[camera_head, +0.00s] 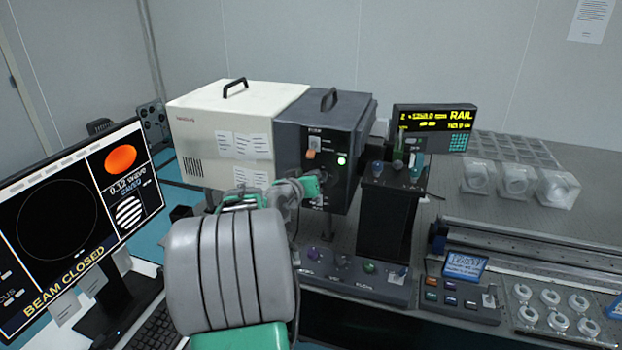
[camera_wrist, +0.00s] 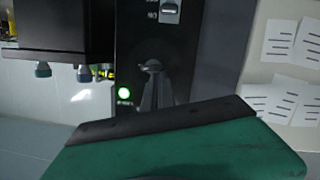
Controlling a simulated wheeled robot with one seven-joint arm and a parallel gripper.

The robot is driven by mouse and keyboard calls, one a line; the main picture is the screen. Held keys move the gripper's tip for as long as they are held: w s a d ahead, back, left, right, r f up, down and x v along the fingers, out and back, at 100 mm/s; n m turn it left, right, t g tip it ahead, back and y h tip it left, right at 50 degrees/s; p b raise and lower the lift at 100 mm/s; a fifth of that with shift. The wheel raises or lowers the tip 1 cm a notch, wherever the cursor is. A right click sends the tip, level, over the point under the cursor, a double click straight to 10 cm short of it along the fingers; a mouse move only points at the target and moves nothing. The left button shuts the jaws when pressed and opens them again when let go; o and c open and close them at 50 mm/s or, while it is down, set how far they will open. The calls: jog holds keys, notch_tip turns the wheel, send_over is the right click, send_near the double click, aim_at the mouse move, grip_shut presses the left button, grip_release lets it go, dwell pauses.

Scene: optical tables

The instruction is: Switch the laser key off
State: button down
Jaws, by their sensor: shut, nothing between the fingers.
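The laser's dark control box (camera_head: 352,116) stands at the centre back in the head view, with an orange-capped switch and a lit green lamp (camera_head: 342,160). My gripper (camera_head: 322,177) is at the lower part of its front panel and hides some of it. In the wrist view the panel (camera_wrist: 208,60) appears upside down. There my gripper (camera_wrist: 153,74) is shut and empty, with its narrow tips at a small dark knob-like part (camera_wrist: 151,66), probably the key. I cannot tell whether they touch or how the key is turned. The lit lamp (camera_wrist: 124,93) is beside the tips.
A cream housing (camera_head: 235,120) adjoins the dark box on the left. A dark stand with knobs (camera_head: 390,215) is close on the right. A monitor (camera_head: 75,215) at left reads "BEAM CLOSED". A low knob panel (camera_head: 350,280) lies below; rail and optics fill the right.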

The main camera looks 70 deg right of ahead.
jog(key=shift+f, duration=0.15)
jog(key=shift+w+f+n+g+b, duration=0.2)
jog(key=shift+n+g+b, duration=0.1)
jog(key=shift+n+b, duration=0.45)
jog(key=n+b, duration=0.1)
jog(key=n, duration=0.2)
jog(key=f+n+g+h, duration=0.1)
jog(key=n, duration=0.2)
jog(key=f+n+g+h+b, duration=0.1)
jog(key=n, duration=0.2)
jog(key=shift+w+n+b, duration=0.25)
jog(key=shift+w+b, duration=0.05)
jog(key=shift+b, duration=0.05)
jog(key=shift+a, duration=0.1)
jog(key=w+a+b, duration=0.1)
jog(key=a, duration=0.8)
jog(key=shift+w+a+r, duration=0.25)
jog(key=shift+a+r, duration=0.1)
jog(key=shift+a, duration=0.05)
